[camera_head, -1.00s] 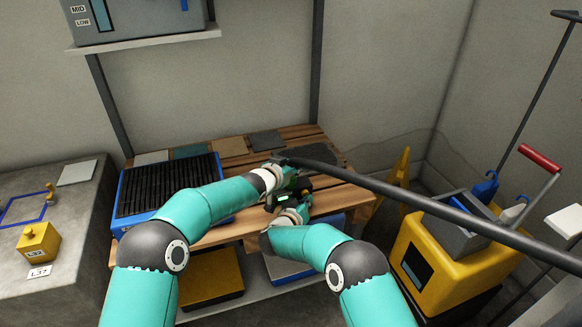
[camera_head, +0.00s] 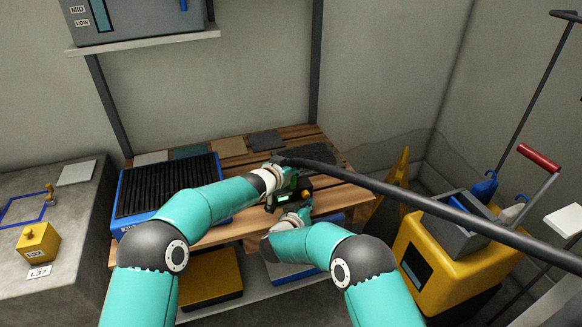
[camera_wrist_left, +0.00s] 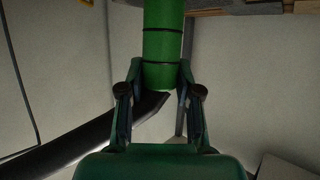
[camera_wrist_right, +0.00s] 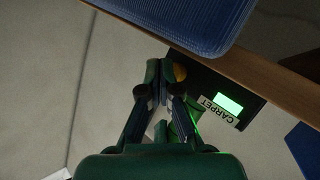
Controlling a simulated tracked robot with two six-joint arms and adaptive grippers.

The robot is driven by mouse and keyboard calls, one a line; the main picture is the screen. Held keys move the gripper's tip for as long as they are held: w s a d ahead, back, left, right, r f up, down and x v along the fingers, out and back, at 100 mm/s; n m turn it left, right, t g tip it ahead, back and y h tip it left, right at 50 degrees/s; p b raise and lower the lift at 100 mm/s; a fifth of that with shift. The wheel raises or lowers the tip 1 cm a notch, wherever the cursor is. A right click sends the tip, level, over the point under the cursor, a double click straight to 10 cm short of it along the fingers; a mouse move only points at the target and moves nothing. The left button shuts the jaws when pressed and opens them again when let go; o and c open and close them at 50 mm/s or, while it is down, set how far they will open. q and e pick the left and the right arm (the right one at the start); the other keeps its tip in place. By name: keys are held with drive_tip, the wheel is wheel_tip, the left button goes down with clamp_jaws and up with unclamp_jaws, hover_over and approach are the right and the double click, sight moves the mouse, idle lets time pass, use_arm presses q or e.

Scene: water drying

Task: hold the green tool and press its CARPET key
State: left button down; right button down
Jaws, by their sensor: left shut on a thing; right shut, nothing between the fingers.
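My left gripper (camera_head: 286,180) is shut on the green tool; its green cylindrical handle (camera_wrist_left: 162,45) sits between the fingers in the left wrist view. The tool's dark face (camera_head: 290,196) shows in the head view over the bench's front edge. In the right wrist view the tool carries a lit green screen (camera_wrist_right: 228,103), a CARPET label (camera_wrist_right: 218,111) and a round yellow key (camera_wrist_right: 180,72). My right gripper (camera_wrist_right: 160,70) is shut and empty, its fingertips beside the yellow key in that view and partly hiding it. I cannot tell whether they touch.
A slatted wooden bench (camera_head: 240,232) holds a blue tray with a black grille (camera_head: 118,206) and several carpet samples (camera_head: 228,147). A thick dark hose (camera_head: 420,200) runs rightward from the tool area. A yellow machine (camera_head: 420,268) stands right.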

use_arm(q)
drive_tip(key=shift+f, duration=0.2)
use_arm(e)
drive_tip(key=shift+s+d, duration=0.25)
drive_tip(key=shift+s, duration=0.55)
drive_tip(key=shift+s+d, duration=0.25)
drive_tip(key=shift+s, duration=0.5)
drive_tip(key=shift+s+d, duration=0.25)
drive_tip(key=shift+s, duration=0.55)
use_arm(q)
drive_tip(key=c, duration=0.7)
unclamp_jaws()
drive_tip(key=shift+r, duration=0.1)
